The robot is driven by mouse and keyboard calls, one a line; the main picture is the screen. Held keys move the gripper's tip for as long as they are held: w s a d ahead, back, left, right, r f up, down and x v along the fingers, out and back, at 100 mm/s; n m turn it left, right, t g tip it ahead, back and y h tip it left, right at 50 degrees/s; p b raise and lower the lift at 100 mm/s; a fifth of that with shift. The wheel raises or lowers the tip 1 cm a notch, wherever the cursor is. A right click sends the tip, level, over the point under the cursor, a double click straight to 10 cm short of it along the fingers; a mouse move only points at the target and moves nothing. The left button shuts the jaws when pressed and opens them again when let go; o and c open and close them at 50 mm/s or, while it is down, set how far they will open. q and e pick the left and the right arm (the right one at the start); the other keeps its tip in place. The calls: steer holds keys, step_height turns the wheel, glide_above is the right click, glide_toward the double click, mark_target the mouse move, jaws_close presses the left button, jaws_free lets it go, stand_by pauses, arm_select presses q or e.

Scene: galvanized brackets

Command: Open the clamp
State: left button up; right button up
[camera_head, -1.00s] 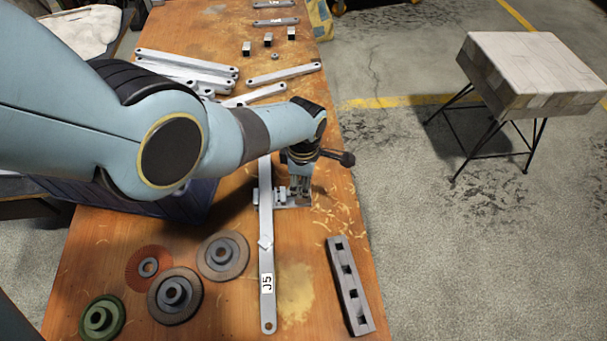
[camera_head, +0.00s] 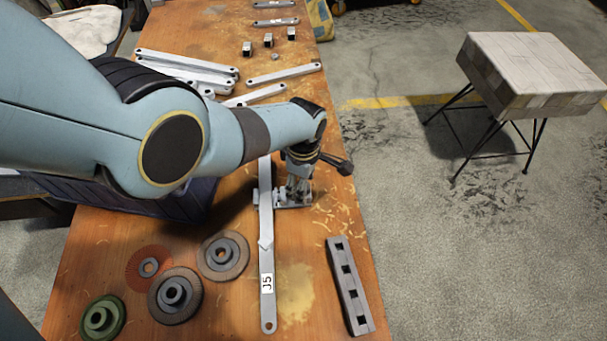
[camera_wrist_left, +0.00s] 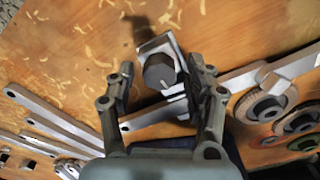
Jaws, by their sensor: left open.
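The clamp (camera_head: 291,205) is a small metal piece at the flat grey bar labelled J5 (camera_head: 266,225). In the head view my left gripper hides most of it. In the left wrist view the clamp's dark round knob (camera_wrist_left: 159,72) and pale metal plate (camera_wrist_left: 161,43) show. My left gripper (camera_head: 298,188) points down over the clamp. In the left wrist view its open fingers (camera_wrist_left: 162,75) stand on either side of the knob, with gaps visible. Whether the fingers reach down to knob height I cannot tell. My right gripper is out of view.
Several wheel-like discs (camera_head: 174,296) lie at the front left. A dark block with square holes (camera_head: 350,287) lies at the front right. Several loose bars (camera_head: 186,66) lie farther back. The table's right edge is close to the clamp; a stool (camera_head: 535,75) stands beyond.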

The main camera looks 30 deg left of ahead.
arm_select(q)
steer(key=m, duration=1.1)
steer(key=shift+m, duration=0.3)
steer(key=m, duration=0.4)
steer(key=c, duration=1.1)
